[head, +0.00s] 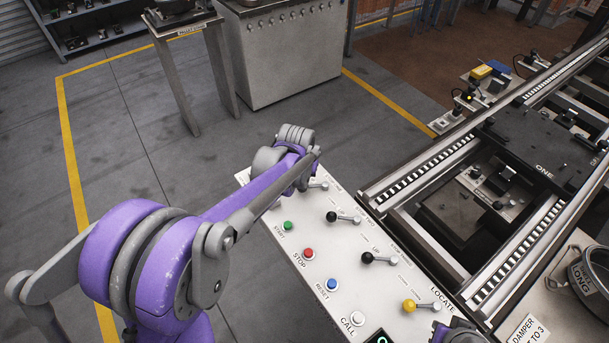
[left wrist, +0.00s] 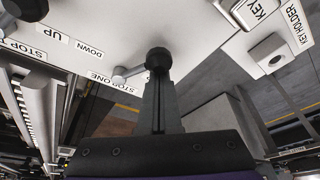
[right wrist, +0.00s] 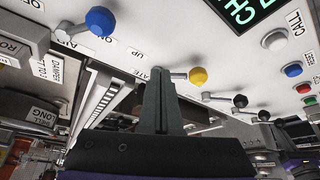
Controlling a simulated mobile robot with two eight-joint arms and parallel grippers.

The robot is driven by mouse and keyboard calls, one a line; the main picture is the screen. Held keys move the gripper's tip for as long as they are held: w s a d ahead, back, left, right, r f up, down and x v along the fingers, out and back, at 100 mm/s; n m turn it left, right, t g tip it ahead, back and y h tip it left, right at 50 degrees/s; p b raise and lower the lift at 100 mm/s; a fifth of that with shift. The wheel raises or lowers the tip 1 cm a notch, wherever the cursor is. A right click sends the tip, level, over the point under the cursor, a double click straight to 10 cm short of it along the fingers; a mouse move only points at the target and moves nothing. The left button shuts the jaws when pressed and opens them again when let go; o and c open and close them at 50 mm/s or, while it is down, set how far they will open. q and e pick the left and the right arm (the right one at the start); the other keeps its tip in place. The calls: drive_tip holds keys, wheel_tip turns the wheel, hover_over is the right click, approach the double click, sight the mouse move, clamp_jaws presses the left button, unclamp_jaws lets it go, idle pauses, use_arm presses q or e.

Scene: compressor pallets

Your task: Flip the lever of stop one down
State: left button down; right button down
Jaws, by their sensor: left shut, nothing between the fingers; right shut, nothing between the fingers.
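The lever of stop one shows in the left wrist view with a black ball knob (left wrist: 158,58) and a silver arm and pivot (left wrist: 118,75) beside a label ending in "ONE" (left wrist: 98,77). My left gripper (left wrist: 158,78) is shut and empty, its fingertips right at the knob; I cannot tell whether they touch. In the head view my left arm hides the knob, and only the silver pivot end (head: 321,185) shows. My right gripper (right wrist: 161,82) is shut and empty beside the yellow knob (right wrist: 198,76) of the locate lever.
The white control panel (head: 311,225) carries two more black-knobbed levers (head: 331,216) (head: 367,258) and green, red, blue and white buttons. A blue knob (right wrist: 100,20) shows in the right wrist view. The conveyor rail (head: 430,165) runs along the panel's right side.

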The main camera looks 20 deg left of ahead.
use_arm(q)
drive_tip(key=s+n, duration=0.1)
drive_tip(key=d+n+y, duration=0.1)
drive_tip(key=n, duration=0.1)
drive_tip(key=shift+s+d+n, duration=0.15)
drive_tip(key=shift+s+n, duration=0.15)
drive_tip(key=shift+s, duration=0.05)
use_arm(e)
drive_tip(key=shift+f, duration=0.25)
use_arm(q)
drive_tip(key=d+n, duration=0.1)
drive_tip(key=n, duration=0.1)
drive_tip(key=s+d+n+g+y, duration=0.1)
drive_tip(key=n, duration=0.1)
drive_tip(key=shift+s, duration=0.1)
use_arm(e)
drive_tip(key=shift+f, duration=0.1)
use_arm(q)
drive_tip(key=shift+s+d+b, duration=0.2)
drive_tip(key=shift+d+b, duration=0.1)
drive_tip(key=shift+d, duration=0.3)
